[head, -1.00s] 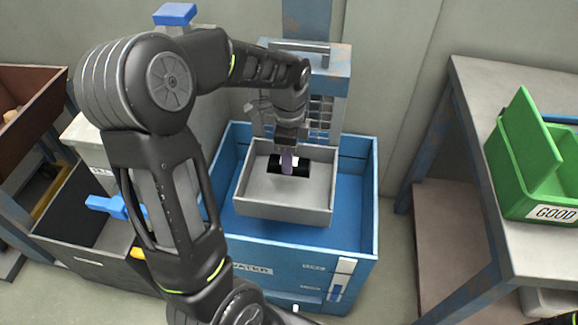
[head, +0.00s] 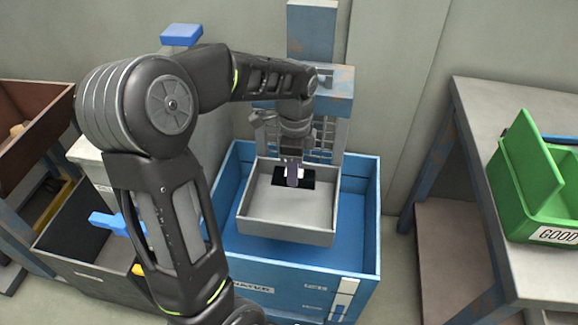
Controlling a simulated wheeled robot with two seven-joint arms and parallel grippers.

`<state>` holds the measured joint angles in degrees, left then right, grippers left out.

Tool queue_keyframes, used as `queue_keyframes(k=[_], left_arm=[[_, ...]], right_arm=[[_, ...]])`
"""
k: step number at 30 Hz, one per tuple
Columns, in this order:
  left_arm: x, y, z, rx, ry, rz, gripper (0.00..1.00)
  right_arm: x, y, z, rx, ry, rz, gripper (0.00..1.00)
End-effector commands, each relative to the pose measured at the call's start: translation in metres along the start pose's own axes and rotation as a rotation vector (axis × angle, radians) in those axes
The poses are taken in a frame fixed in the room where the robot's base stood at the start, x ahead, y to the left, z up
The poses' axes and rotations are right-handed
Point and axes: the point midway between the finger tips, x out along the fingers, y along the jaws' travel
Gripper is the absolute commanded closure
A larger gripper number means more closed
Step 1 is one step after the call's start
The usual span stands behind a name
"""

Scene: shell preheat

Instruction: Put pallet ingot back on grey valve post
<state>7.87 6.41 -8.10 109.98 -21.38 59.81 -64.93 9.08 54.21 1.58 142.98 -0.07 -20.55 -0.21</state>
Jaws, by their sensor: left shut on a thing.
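My left gripper (head: 294,158) points down over a light grey tray (head: 288,229) inside the blue water tank. I cannot pick out the grey valve post with certainty; a blue-capped block (head: 181,35) stands behind my left arm. My right gripper is out of view.
The blue tank (head: 369,225) has raised walls around the tray. A dark bin (head: 75,262) and a blue handle (head: 103,223) are at left, partly behind my arm. A green bin (head: 524,179) marked GOOD stands on the right table. A blue frame rises behind the tank.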

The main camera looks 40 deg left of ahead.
Motion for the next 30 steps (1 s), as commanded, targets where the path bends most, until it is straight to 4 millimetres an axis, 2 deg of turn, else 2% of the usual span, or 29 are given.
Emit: queue_keyframes(k=[5,11,15,18,21,24,30], left_arm=[[-0.011,-0.011,-0.032,-0.156,0.003,-0.001,1.00],[-0.035,-0.024,-0.095,-0.486,0.004,-0.001,1.00],[-0.052,-0.025,-0.143,-0.731,0.003,0.000,1.00],[-0.062,-0.022,-0.170,-0.873,0.002,-0.001,1.00],[-0.068,-0.019,-0.188,-0.972,0.002,0.000,1.00],[-0.072,-0.017,-0.197,-1.022,0.003,-0.001,1.00],[-0.072,-0.017,-0.198,-1.037,0.002,0.000,1.00]], right_arm=[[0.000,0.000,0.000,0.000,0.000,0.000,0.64],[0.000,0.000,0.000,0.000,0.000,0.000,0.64],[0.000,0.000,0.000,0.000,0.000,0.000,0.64],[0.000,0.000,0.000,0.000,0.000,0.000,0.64],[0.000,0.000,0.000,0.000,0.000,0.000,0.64],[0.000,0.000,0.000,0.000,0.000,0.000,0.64],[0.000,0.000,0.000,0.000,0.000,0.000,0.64]])
